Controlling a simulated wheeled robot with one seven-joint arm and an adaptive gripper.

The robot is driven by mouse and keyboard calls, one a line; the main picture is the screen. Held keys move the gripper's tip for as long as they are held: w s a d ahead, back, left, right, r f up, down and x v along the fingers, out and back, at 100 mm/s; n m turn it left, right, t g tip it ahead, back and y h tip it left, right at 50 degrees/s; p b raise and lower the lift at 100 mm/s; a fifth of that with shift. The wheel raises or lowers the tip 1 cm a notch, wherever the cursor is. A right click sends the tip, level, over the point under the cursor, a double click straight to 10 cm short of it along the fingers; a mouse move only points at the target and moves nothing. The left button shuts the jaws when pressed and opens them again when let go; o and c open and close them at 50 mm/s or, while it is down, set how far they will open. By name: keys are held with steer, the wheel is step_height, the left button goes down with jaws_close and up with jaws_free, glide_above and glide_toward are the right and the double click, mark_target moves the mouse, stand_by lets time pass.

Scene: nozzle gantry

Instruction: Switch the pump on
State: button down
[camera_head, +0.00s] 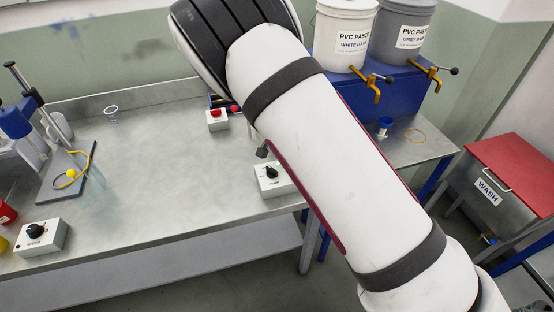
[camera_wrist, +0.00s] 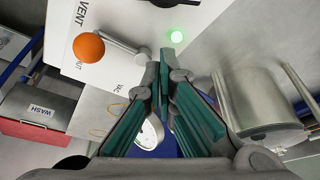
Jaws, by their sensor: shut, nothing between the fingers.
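In the wrist view my gripper (camera_wrist: 168,66) is shut and empty, its green-padded fingers converging at the tips. The tips are close to a white panel (camera_wrist: 130,18) marked VENT and VAC. A round green light (camera_wrist: 176,37) glows on the panel just beyond the tips; I cannot tell whether they touch the panel. An orange ball-ended lever (camera_wrist: 89,47) is on the panel to the left. A steel cylinder (camera_wrist: 262,100) is on the right. No label in view names the pump switch. In the head view my arm hides the gripper and the panel.
In the head view, boxes with black knobs (camera_head: 269,172) and (camera_head: 37,231) and a red-button box (camera_head: 217,115) sit on the steel bench (camera_head: 165,160). Paste buckets (camera_head: 340,40) stand at the back. A red-topped WASH unit (camera_head: 512,165) is right. The bench middle is clear.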

steer(key=v, duration=1)
steer(key=s+d+r+n+y, duration=0.2)
steer(key=s+d+r, duration=0.45)
steer(key=r, duration=0.25)
steer(key=s+d+r+n+y, duration=0.1)
steer(key=s+d+r+y, duration=0.1)
steer(key=s+d+r, duration=0.5)
steer(key=s+d+r+n+t, duration=0.1)
steer(key=s+r, duration=0.3)
steer(key=s, duration=0.4)
steer(key=s+d+r+n+t+h, duration=0.1)
steer(key=s+d+r+n, duration=0.2)
steer(key=s, duration=0.6)
steer(key=shift+s+r+n+t+h, duration=0.2)
steer(key=shift+r+n+t+h, duration=0.15)
steer(key=shift+r, duration=0.25)
